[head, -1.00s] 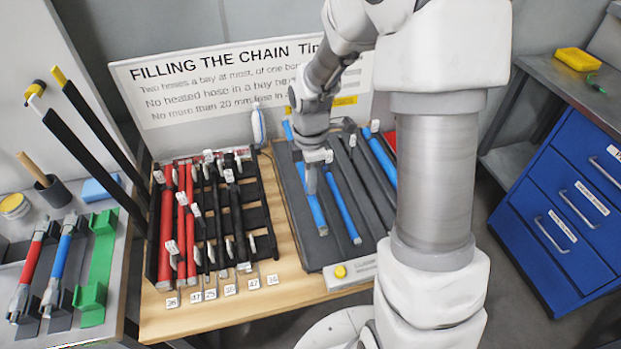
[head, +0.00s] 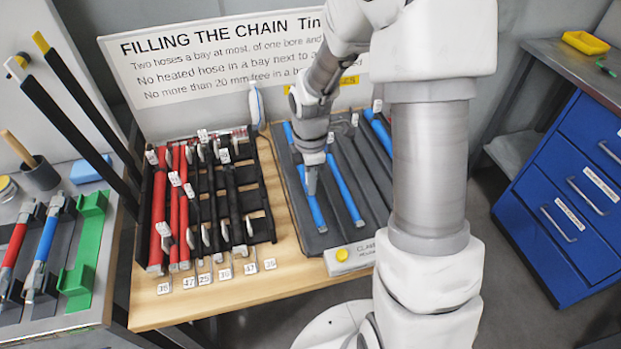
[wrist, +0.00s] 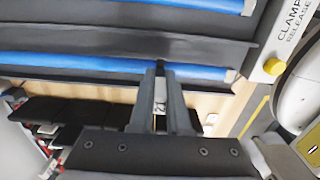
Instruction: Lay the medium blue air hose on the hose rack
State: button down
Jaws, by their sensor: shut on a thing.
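My gripper (head: 312,190) is shut on the leftmost blue hose (head: 318,214) of the dark grooved tray (head: 283,160). In the wrist view the fingertips (wrist: 159,70) meet this blue hose (wrist: 95,65), nearer its right end. I cannot tell whether the hose is clear of the tray. A second blue hose (head: 347,195) lies to its right, and a third (head: 379,133) is farther right, partly behind my arm. The black hose rack (head: 264,212) stands left of the tray with red and black hoses in its bays.
A yellow button (head: 341,255) sits on the tray's front block. Numbered cards (head: 225,274) lie before the rack. A lettered sign (head: 220,65) stands behind. The left bench holds a red hose (head: 14,246), another blue hose (head: 46,240) and a green holder (head: 86,250).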

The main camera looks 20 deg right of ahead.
jog(key=shift+f, duration=0.55)
jog(key=c, duration=0.8)
grip_release()
jog(key=shift+r, duration=0.1)
notch_tip(320, 180, up, 17)
jog(key=p, duration=0.2)
jog(key=shift+r+p, duration=0.15)
jog(key=shift+p, duration=0.2)
